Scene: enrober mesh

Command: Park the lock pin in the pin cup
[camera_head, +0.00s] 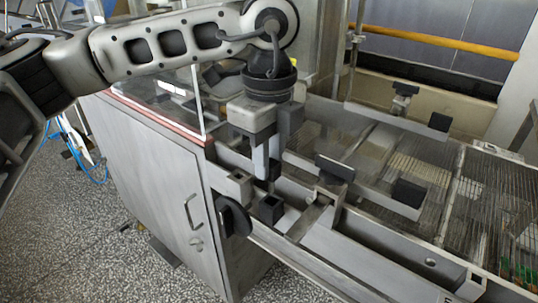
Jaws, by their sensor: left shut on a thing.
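My left gripper (265,172) points down above the near rail of the machine. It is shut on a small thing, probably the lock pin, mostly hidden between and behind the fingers. Just below and left of the fingertips is a small square grey open-topped holder (237,187). A dark open-topped square block (270,209) stands below and to the right of it. I cannot tell for sure which of these two is the pin cup. The fingertips look apart from both. My right gripper is not in view.
A clear guard panel (165,92) stands left of my gripper. Black-faced clamps (335,167) and the wire mesh belt (490,210) lie to the right.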

